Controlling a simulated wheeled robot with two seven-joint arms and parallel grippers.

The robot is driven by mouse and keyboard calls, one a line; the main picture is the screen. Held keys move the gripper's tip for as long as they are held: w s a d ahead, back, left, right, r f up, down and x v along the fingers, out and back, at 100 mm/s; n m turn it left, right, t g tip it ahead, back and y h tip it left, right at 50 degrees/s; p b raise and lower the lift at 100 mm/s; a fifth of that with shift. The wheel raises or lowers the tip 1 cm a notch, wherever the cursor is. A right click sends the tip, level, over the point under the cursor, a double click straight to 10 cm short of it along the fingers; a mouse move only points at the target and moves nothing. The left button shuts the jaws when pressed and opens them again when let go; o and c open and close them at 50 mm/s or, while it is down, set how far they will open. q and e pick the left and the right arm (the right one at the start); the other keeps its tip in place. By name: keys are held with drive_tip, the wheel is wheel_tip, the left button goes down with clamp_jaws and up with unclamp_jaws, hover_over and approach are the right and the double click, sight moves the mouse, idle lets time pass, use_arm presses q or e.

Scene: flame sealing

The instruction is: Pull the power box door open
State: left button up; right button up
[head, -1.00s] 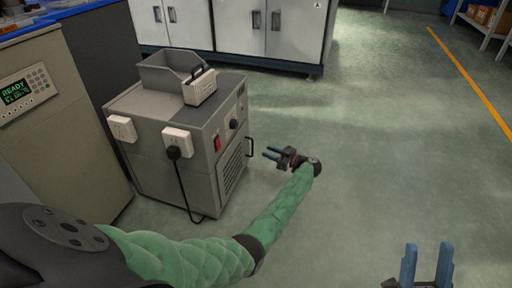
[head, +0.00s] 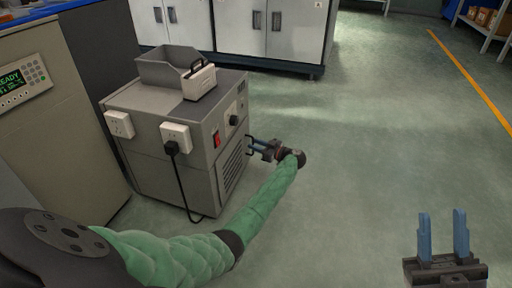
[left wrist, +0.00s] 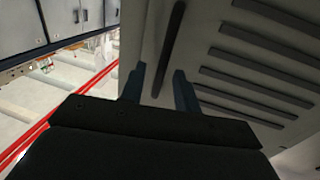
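The power box (head: 160,165) is a grey floor cabinet with a vented door (head: 232,170) on its right side. A dark vertical handle (head: 249,144) sits near the door's far edge. My left gripper (head: 254,145) is at this handle, its blue fingers pointing at the door. In the left wrist view, the fingers (left wrist: 159,82) stand apart, and the dark handle bar (left wrist: 170,45) runs down into the space between them; contact cannot be told. The door looks shut. My right gripper (head: 442,213) is open and empty at the lower right, far from the box.
A grey hopper (head: 172,68) and a small white unit (head: 199,82) sit on top of the box. A black cable (head: 183,190) hangs from a front socket. A control cabinet (head: 60,130) stands to the left. The floor to the right is clear.

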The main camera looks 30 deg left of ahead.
use_arm(q)
drive_tip(key=shift+a, duration=0.1)
clamp_jaws()
idle(0.4)
drive_tip(key=shift+r+p, duration=0.1)
drive_tip(key=shift+p, duration=0.2)
